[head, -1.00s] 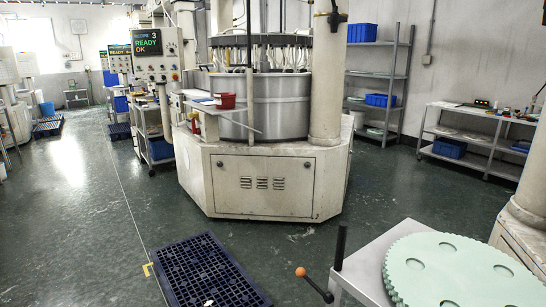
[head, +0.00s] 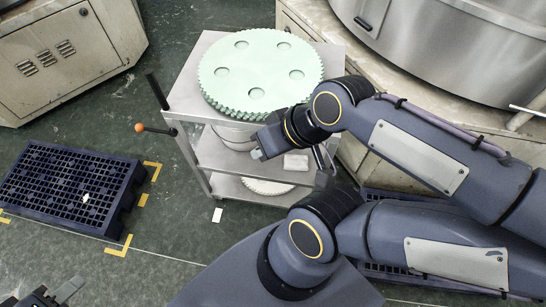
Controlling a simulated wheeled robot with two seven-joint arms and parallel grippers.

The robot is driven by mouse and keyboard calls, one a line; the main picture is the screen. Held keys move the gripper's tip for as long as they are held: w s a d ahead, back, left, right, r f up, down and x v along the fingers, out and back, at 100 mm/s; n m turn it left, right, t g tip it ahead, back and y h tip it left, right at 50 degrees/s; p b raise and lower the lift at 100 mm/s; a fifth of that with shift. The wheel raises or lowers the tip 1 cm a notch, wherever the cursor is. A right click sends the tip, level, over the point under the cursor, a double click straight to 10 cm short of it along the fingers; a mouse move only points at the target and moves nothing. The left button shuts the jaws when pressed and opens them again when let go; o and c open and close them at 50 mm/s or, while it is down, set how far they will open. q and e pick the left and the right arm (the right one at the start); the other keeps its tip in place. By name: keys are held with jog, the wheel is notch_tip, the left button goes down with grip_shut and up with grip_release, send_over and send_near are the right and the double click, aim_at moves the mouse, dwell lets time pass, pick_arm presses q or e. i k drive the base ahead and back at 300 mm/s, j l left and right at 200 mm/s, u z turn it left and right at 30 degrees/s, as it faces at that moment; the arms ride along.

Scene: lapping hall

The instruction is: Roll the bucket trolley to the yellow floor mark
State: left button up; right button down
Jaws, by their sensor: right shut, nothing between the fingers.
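A grey metal shelf stand (head: 184,105) at upper centre carries stacked mint-green toothed discs (head: 262,70) on its top. A black upright grip (head: 156,91) and a lever with an orange knob (head: 139,127) show at its left side. A round, light grey vessel, partly hidden, sits under the top. I cannot tell whether this is the bucket trolley; no wheels show. Yellow corner marks (head: 119,246) lie on the floor around a dark blue pallet (head: 65,190). My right gripper (head: 257,155) is shut and empty in front of the stand. My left gripper (head: 66,290) is mostly cut off at bottom left.
A cream machine base (head: 70,60) stands at upper left, and a large steel drum machine (head: 450,45) at upper right. Another pallet (head: 375,272) is partly under my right arm. Green floor is open between the left pallet and the stand.

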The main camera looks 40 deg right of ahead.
aim_at(237, 80)
jog(key=z, duration=1.45)
